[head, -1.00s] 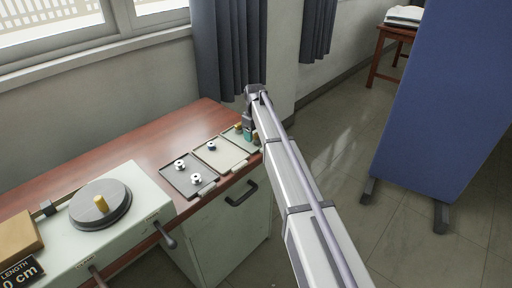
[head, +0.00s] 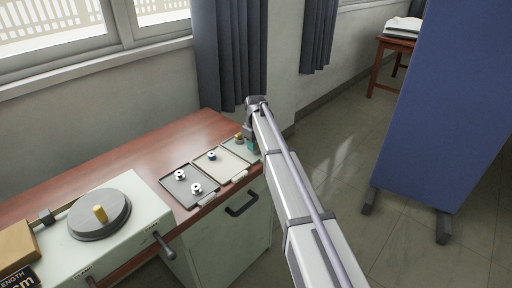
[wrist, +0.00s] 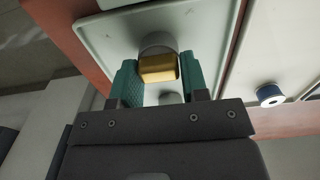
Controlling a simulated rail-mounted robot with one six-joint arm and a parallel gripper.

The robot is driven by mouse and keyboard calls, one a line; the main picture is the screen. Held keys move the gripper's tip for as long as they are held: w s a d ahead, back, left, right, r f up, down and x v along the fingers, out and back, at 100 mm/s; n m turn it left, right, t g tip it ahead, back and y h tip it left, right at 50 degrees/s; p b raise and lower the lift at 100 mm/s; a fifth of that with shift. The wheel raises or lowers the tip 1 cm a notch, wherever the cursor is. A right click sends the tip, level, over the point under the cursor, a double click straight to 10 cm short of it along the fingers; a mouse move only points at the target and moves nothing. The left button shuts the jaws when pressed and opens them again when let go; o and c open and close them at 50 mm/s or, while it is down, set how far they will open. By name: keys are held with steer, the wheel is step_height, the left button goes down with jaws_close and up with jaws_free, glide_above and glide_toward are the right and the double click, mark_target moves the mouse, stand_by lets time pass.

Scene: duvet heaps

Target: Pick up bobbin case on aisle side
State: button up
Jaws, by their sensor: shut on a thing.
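My gripper (head: 252,146) is at the right-hand, aisle end of the red-brown desk, low over the end tray. In the wrist view its two teal fingers (wrist: 157,76) are shut on a gold-and-grey bobbin case (wrist: 158,68), with the gold part between the fingertips. Behind it is the pale end tray (wrist: 105,38); whether the case still touches the tray I cannot tell. A second grey round piece (wrist: 171,97) shows lower between the fingers, partly hidden. In the head view a small gold-topped piece (head: 238,137) stands just left of my gripper.
A beige tray (head: 233,170) with a blue bobbin (head: 212,155) and a dark tray (head: 177,191) with two white bobbins lie to the left. A pale winding device (head: 145,205) stands farther left. A blue screen (head: 440,110) stands across the aisle; the floor between is clear.

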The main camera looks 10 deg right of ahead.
step_height(320, 180, up, 10)
steer(key=p, duration=0.9)
steer(key=shift+p, duration=0.4)
